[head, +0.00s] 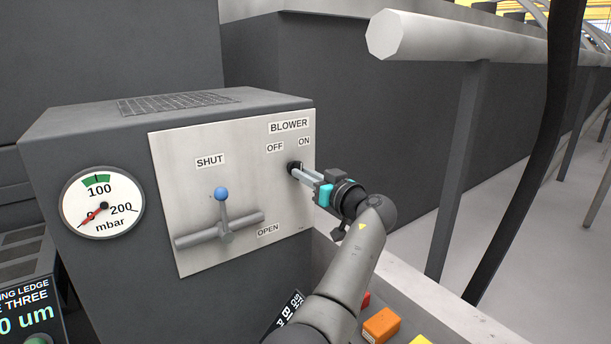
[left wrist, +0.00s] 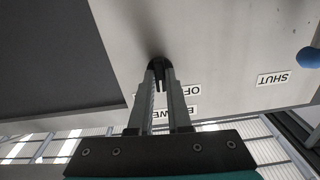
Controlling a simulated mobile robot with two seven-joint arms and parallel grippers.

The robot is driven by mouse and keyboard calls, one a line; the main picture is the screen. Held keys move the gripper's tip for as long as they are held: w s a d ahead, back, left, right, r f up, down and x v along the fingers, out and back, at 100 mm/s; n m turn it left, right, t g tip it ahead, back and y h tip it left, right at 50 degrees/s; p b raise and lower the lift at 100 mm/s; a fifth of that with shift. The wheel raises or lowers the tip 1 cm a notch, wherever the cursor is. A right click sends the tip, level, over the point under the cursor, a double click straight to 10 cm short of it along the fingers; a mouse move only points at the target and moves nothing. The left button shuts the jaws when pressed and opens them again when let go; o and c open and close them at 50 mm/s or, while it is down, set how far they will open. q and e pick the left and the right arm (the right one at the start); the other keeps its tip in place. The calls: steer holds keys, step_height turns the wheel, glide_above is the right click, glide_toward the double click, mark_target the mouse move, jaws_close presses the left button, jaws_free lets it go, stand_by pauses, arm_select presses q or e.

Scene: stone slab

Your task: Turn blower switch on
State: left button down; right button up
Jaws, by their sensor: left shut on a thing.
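The blower switch (head: 294,167) is a small black knob on the light metal panel (head: 190,160), below the BLOWER label (head: 289,126) and its OFF and ON labels. My left gripper (head: 298,172) is at the knob and shut on it. In the left wrist view the fingers (left wrist: 159,75) close around the dark knob (left wrist: 158,62), and the labels appear upside down, partly behind the fingers. The fingers hide much of the knob, so I cannot tell which way it points. My right gripper is not in view.
A lever with a blue ball (head: 222,194) stands on the same panel, between SHUT and OPEN labels. A round mbar gauge (head: 103,203) is on the left. A pale rail (head: 480,42) on posts and a black cable (head: 545,130) are at the right.

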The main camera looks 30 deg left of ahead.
arm_select(q)
steer(key=shift+r+m+p, duration=0.15)
steer(key=shift+m+p, duration=1.25)
steer(key=shift+m, duration=2.2)
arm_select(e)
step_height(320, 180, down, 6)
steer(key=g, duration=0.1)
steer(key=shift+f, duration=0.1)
arm_select(q)
steer(key=c, duration=0.9)
jaws_free()
steer(key=shift+o, duration=0.2)
steer(key=p+v, duration=0.3)
steer(key=v, duration=1.2)
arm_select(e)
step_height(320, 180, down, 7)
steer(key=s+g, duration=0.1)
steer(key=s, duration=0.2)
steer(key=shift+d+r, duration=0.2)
arm_select(q)
steer(key=shift+d, duration=0.1)
